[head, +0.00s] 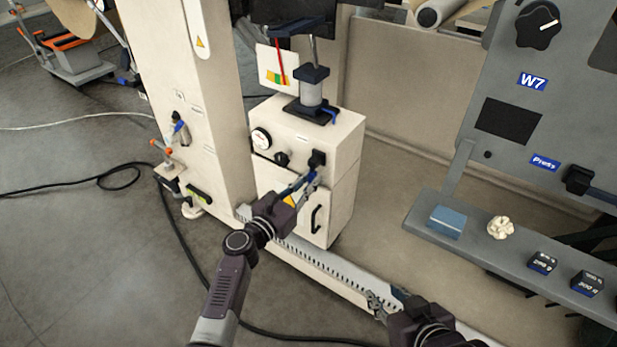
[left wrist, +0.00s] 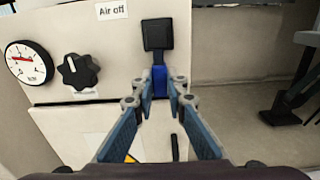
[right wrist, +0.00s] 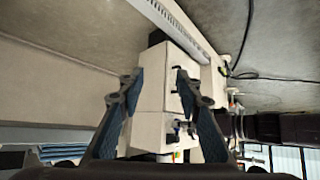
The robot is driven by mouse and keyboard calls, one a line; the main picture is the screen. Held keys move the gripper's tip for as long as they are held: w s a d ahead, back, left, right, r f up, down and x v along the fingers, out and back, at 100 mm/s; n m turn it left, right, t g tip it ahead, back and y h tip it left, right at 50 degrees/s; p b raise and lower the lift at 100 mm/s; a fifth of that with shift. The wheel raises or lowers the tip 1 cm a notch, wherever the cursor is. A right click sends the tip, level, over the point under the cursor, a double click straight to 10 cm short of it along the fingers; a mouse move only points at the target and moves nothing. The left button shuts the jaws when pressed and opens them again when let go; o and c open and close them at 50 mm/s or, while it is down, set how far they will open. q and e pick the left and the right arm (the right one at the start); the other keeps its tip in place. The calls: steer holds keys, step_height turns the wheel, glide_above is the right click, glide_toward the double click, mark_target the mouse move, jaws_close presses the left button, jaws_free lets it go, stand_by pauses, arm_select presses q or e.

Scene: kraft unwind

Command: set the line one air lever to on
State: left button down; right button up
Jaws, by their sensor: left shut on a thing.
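The air lever has a black square hub (left wrist: 157,34) and a blue handle (left wrist: 159,80) on the front of a cream cabinet (head: 340,135). In the left wrist view the handle hangs straight down from the hub. A label (left wrist: 111,12) reading "Air off" is up and left of it. My left gripper (head: 308,180) is shut on the blue handle, with its fingers on either side. The lever's hub also shows in the head view (head: 317,158), just beyond the fingertips. My right gripper (right wrist: 158,82) is open and empty, low in the head view (head: 388,302).
A gauge (left wrist: 28,62) and a black knob (left wrist: 78,71) sit left of the lever. A slotted cream rail (head: 330,268) runs along the floor before the cabinet. A grey panel with a shelf (head: 500,262) stands at the right. A black cable (head: 185,250) lies on the floor.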

arm_select(q)
steer(key=shift+s+d+f, duration=0.1)
steer(key=shift+f, duration=0.05)
arm_select(e)
steer(key=shift+s+d+f+g, duration=0.2)
steer(key=shift+s+f, duration=0.1)
steer(key=shift+s, duration=0.1)
steer(key=shift+s+d+f+g, duration=0.1)
steer(key=shift+s+f+g, duration=0.1)
steer(key=shift+s+f, duration=0.15)
steer(key=shift+r, duration=0.1)
arm_select(q)
steer(key=c, duration=1.9)
jaws_free()
steer(key=shift+c, duration=0.2)
steer(key=v, duration=1.2)
steer(key=shift+s, duration=0.1)
